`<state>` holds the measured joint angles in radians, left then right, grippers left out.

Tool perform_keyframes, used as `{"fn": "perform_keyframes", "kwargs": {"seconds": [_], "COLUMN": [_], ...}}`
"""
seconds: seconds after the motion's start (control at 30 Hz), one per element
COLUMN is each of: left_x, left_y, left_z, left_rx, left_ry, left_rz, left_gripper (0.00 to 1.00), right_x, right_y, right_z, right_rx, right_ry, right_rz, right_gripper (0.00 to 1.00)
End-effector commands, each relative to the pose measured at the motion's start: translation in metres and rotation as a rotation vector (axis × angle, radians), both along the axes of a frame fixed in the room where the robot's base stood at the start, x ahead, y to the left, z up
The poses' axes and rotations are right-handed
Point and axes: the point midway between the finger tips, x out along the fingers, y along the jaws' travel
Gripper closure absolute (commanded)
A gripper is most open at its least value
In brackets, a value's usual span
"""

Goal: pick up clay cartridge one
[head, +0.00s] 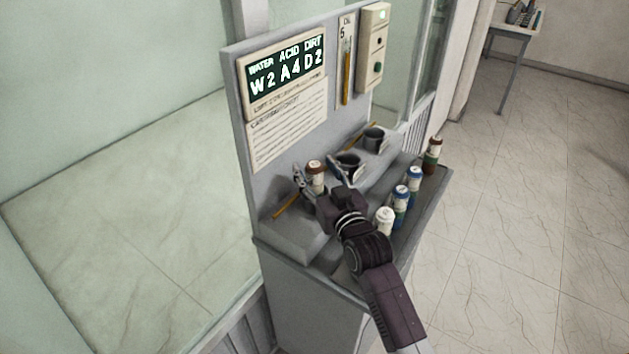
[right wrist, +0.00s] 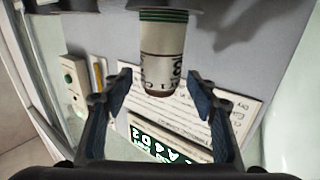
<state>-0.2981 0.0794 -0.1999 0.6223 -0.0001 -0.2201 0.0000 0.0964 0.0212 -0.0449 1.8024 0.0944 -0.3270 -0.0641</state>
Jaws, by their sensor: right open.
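A cartridge with a brown cap (head: 316,168) stands on the left part of the grey stand. My right gripper (head: 317,182) is open around or just in front of it; the exact depth is hard to tell. In the right wrist view the cartridge (right wrist: 162,55) appears upside down, with a pale label, green stripes and a dark cap. It lies between the two open fingers, with a gap on each side. The label is too unclear to read as clay one. Another brown-capped cartridge (head: 433,155) stands at the right end of the front ledge. My left gripper is not in view.
Two blue-capped cartridges (head: 401,197) (head: 414,177) and a white-capped one (head: 385,219) stand on the ledge right of my arm. Dark cup holders (head: 374,139) sit on the stand's step. A back panel (head: 285,88) with a sign rises behind.

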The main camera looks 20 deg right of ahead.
Motion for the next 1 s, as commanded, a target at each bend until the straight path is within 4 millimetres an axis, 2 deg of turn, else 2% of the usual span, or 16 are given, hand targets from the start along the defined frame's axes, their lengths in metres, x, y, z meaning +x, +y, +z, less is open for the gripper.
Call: {"fn": "perform_keyframes", "kwargs": {"seconds": [0.03,0.13,0.37,0.57,0.83,1.0], "left_x": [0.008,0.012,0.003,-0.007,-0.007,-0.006], "left_y": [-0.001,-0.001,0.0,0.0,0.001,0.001], "left_z": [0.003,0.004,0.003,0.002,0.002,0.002], "left_rx": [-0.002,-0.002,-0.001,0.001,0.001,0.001], "left_ry": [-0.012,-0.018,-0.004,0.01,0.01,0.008], "left_rz": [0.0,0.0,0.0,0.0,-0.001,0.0], "left_gripper": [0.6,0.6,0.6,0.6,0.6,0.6], "right_x": [0.005,0.009,0.009,0.009,0.009,0.009], "right_y": [0.001,0.001,0.001,0.001,0.001,0.0], "right_z": [0.001,0.0,-0.001,-0.001,-0.001,0.0], "right_rx": [0.0,0.0,0.0,0.0,0.0,0.0], "right_ry": [0.001,0.001,0.001,0.001,0.001,-0.002], "right_rz": [0.0,0.0,0.0,0.0,0.0,0.0], "right_gripper": [0.47,0.47,0.47,0.69,0.99,1.0]}}
